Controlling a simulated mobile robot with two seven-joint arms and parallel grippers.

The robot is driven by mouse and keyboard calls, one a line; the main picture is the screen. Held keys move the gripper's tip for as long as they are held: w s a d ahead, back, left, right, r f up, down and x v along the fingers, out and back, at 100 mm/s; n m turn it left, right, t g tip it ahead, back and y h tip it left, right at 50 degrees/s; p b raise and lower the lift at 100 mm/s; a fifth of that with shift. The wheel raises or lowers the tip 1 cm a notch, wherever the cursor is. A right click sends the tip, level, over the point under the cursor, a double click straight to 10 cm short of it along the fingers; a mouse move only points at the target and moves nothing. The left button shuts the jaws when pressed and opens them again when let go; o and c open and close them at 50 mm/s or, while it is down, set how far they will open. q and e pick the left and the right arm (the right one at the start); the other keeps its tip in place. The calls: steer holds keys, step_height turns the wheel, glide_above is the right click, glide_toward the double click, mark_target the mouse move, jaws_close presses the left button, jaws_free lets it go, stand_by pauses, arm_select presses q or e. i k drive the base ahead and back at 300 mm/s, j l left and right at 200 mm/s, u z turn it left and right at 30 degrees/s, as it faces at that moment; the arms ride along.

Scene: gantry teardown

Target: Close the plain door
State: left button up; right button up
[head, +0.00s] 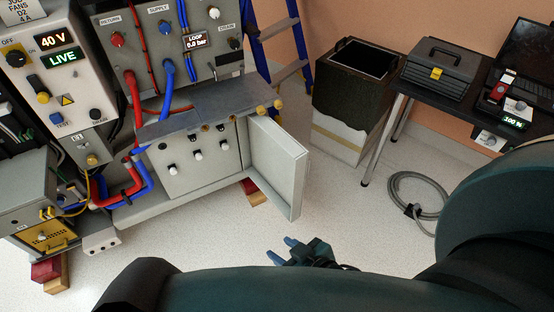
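The plain door (276,168) is a light grey panel with a raised rim. It stands swung open at the right end of the low grey cabinet (186,182), and its free edge points down and right toward me. My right gripper (281,248) is below the door in the head view, with its two blue fingertips apart and pointing left. It is open with nothing between the fingers, and a visible gap separates it from the door. Part of the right gripper's wrist is hidden behind a dark arm link of mine. My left gripper is not in view.
A grey shelf with yellow knobs (212,101) juts out above the door. A tall bin (352,98) stands right of it. A table (475,97) carries a toolbox (438,68); a coiled cable (416,204) lies on the floor. Floor around the door's free edge is clear.

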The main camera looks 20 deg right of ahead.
mark_target(278, 164)
steer(key=l+u, duration=0.15)
steer(key=l, duration=0.4)
steer(key=l+u, duration=0.2)
steer(key=l, duration=0.3)
steer(key=k+l+u, duration=0.15)
steer(key=l, duration=0.4)
steer(key=l+u, duration=0.2)
steer(key=l, duration=0.3)
steer(key=k+l, duration=0.1)
steer(key=l, duration=0.25)
steer(key=l+u, duration=0.15)
steer(key=l, duration=0.25)
steer(key=k+l, duration=0.15)
steer(key=l, duration=0.2)
steer(key=k+l, duration=0.15)
steer(key=k, duration=0.2)
steer(key=k+l+u, duration=0.1)
steer(key=k, duration=0.25)
steer(key=i+u, duration=0.15)
steer(key=u, duration=0.2)
steer(key=i+u, duration=0.2)
steer(key=u, duration=0.15)
steer(key=i+l+u, duration=0.15)
steer(key=u, duration=0.15)
